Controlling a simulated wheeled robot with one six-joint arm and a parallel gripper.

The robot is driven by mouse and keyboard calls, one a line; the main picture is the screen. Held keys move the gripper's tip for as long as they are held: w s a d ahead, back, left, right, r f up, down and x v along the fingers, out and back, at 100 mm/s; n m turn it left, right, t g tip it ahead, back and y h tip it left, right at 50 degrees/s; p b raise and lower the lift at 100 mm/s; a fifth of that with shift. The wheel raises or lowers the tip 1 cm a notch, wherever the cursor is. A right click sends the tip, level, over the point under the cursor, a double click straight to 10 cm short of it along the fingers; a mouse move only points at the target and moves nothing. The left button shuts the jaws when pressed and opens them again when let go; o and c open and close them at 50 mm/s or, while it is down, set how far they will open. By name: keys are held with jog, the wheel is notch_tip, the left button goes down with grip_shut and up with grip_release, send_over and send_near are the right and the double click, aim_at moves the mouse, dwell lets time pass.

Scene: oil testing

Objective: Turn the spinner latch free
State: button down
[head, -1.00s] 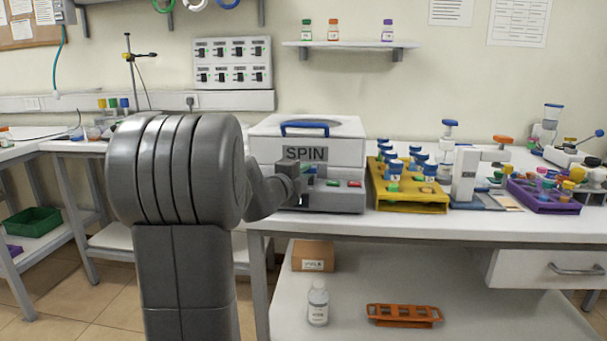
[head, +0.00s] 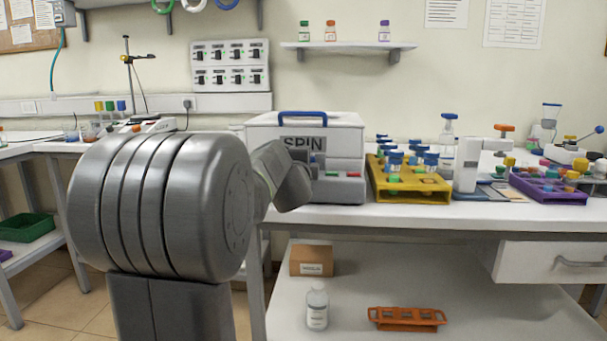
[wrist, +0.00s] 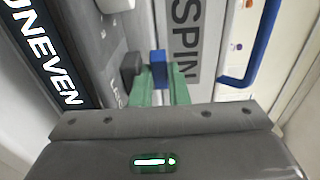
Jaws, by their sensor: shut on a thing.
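The spinner (head: 345,145) is a white box with a SPIN label and a grey front panel, standing on the bench. Its lid with a blue handle (head: 303,114) is down. In the wrist view, my gripper (wrist: 160,78) has its green fingers on either side of the small blue latch (wrist: 158,62) beside the SPIN label (wrist: 185,40). The fingers are shut on the latch. In the head view, my arm covers the left of the spinner's front and hides the gripper. The spinner's display (wrist: 45,55) reads UNEVEN.
A yellow rack (head: 410,185) with blue-capped vials stands right of the spinner. Further right are a white press-like device (head: 467,165) and a purple rack (head: 550,190). An orange rack (head: 405,318), a box and a bottle are on the lower shelf.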

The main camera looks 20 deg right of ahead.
jog(key=shift+s+d+f+n+t+y+b, duration=0.1)
jog(key=shift+n+t+y+b, duration=0.4)
jog(key=shift+b, duration=0.45)
jog(key=shift+d+f+n+t+y+b, duration=0.15)
jog(key=shift+n+y+b, duration=0.25)
jog(key=shift+y+b, duration=0.45)
jog(key=shift+b, duration=0.3)
jog(key=shift+s+d+r+n+t+y+b, duration=0.15)
jog(key=shift+n+t+y+b, duration=0.15)
jog(key=shift+n+y, duration=0.6)
jog(key=shift+w+d+f+n+t+y+b, duration=0.2)
jog(key=shift+n+y, duration=0.35)
jog(key=shift+y, duration=0.65)
jog(key=shift+s+d+r+n+t+y+b, duration=0.1)
jog(key=shift+s+r+n+t+y+b, duration=0.2)
jog(key=shift+n+y, duration=0.6)
jog(key=shift+w+a+y, duration=0.1)
jog(key=shift+w+y, duration=0.05)
jog(key=shift+y, duration=0.3)
jog(key=c, duration=1.4)
grip_release()
